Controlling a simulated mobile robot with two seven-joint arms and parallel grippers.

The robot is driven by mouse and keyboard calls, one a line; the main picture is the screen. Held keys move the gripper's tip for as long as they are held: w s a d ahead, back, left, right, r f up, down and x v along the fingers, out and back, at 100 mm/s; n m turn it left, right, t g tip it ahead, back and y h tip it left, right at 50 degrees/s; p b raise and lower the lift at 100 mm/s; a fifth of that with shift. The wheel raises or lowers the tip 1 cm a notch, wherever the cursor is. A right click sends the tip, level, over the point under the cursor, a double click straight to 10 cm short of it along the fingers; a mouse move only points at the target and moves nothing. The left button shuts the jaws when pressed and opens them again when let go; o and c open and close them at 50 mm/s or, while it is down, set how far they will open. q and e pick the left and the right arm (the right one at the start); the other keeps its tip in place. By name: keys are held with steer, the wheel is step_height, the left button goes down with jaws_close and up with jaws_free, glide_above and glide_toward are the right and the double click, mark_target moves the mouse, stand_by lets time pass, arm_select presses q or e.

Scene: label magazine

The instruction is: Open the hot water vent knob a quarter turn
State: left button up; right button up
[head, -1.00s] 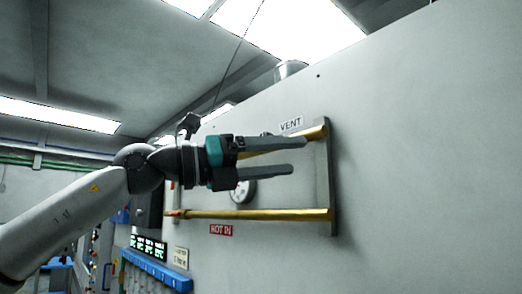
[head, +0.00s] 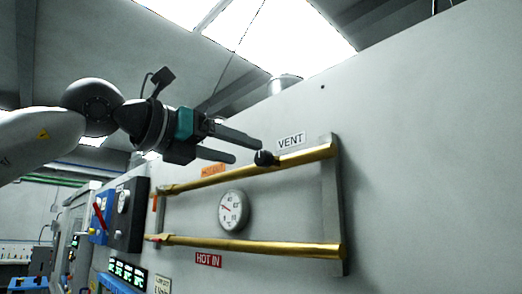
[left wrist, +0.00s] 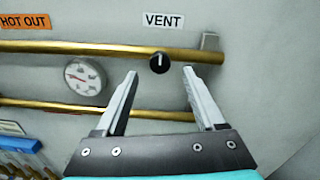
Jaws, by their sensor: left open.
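The vent knob (head: 265,158) is a small round black knob on the upper brass pipe (head: 215,179), below the VENT label (head: 291,141). In the left wrist view the knob (left wrist: 159,63) shows a white mark pointing straight up. My left gripper (head: 247,149) is open and empty. In the left wrist view its two fingers (left wrist: 160,80) point toward the pipe, with the knob between and just beyond the tips. In the head view the tips are a little left of the knob, apart from it. My right gripper is not in view.
A lower brass pipe (head: 250,245) runs above the red HOT IN label (head: 208,260). A round gauge (head: 233,210) sits between the pipes. A grey upright bracket (head: 333,205) holds their right ends. The wall to the right is bare.

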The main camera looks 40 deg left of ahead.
mark_target(259, 157)
arm_select(q)
steer(key=w+p, duration=0.1)
steer(key=w, duration=0.4)
steer(key=shift+w+d+r, duration=0.1)
steer(key=shift+d, duration=0.05)
steer(key=shift+w+p, duration=0.45)
steer(key=shift+w, duration=0.2)
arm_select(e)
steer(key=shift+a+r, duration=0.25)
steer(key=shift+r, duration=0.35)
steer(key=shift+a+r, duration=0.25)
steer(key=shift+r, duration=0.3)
arm_select(q)
jaws_close()
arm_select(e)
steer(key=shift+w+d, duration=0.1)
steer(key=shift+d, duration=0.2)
